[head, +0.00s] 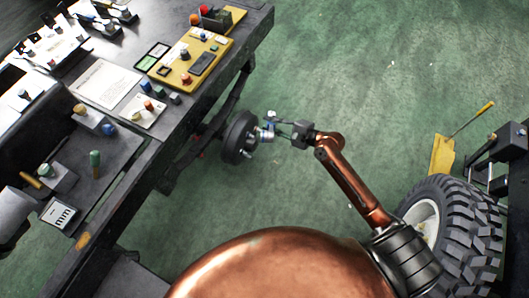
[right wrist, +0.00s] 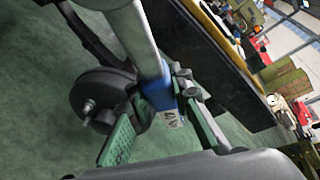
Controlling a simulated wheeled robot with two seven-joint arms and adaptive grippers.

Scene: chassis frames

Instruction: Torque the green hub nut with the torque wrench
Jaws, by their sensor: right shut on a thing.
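My right gripper (head: 277,130) is beside the dark round wheel hub (head: 237,138) at the bench's edge. In the right wrist view, the green-padded fingers of this gripper (right wrist: 163,112) are shut around the blue band of the torque wrench (right wrist: 138,38). Its silver shaft runs up out of the picture. The hub (right wrist: 92,88), with its bright stud, lies left of the wrench in that view. I cannot make out the green hub nut or whether the wrench touches it. My left gripper is not in view.
The dark bench (head: 140,170) on the left carries a yellow tray (head: 190,65), a white sheet (head: 105,84) and several small coloured parts. A large tyre (head: 470,225) stands at lower right near a yellow-handled tool (head: 473,117). The green floor is clear beyond the hub.

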